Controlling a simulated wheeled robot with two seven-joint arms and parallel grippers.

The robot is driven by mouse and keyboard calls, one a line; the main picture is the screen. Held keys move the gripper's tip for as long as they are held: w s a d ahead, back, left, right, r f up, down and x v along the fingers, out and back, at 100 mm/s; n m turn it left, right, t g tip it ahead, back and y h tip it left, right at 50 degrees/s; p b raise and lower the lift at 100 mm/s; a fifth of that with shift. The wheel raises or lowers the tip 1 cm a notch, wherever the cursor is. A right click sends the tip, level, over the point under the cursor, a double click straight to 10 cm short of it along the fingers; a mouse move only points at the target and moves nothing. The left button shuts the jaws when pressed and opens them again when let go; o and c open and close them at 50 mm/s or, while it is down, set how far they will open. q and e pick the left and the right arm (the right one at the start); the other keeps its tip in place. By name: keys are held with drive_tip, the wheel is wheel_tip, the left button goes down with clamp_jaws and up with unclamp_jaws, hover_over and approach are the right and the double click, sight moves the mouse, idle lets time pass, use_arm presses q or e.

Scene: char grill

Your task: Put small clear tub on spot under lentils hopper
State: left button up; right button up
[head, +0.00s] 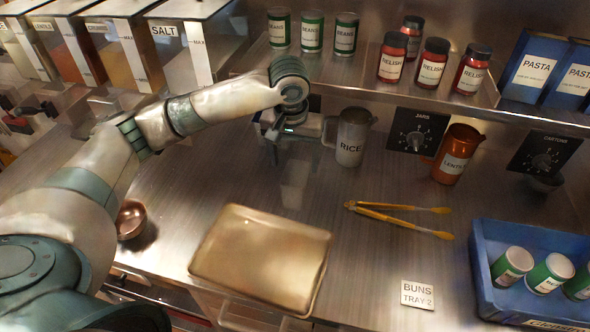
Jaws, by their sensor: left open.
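The lentils hopper (62,48) is at the upper left, with reddish contents behind its clear front. The spot under it cannot be made out clearly. A faint, see-through shape that looks like the small clear tub (295,180) is on the steel counter, just below my left gripper. My left gripper (296,156) reaches in from the left and points down beside the rice jug. It is open, with its fingers around or just above the clear shape; I cannot tell whether they touch it. My right gripper is out of view.
The rice jug (351,138) stands close to the right of the left gripper. A tan tray (262,255), a copper bowl (131,220), yellow tongs (400,217) and an orange lentils jug (456,155) are on the counter. A blue crate (484,262) with cans is at right. The shelf holds jars.

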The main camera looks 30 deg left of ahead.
use_arm(q)
drive_tip(key=shift+r, duration=0.25)
drive_tip(key=shift+o, duration=0.3)
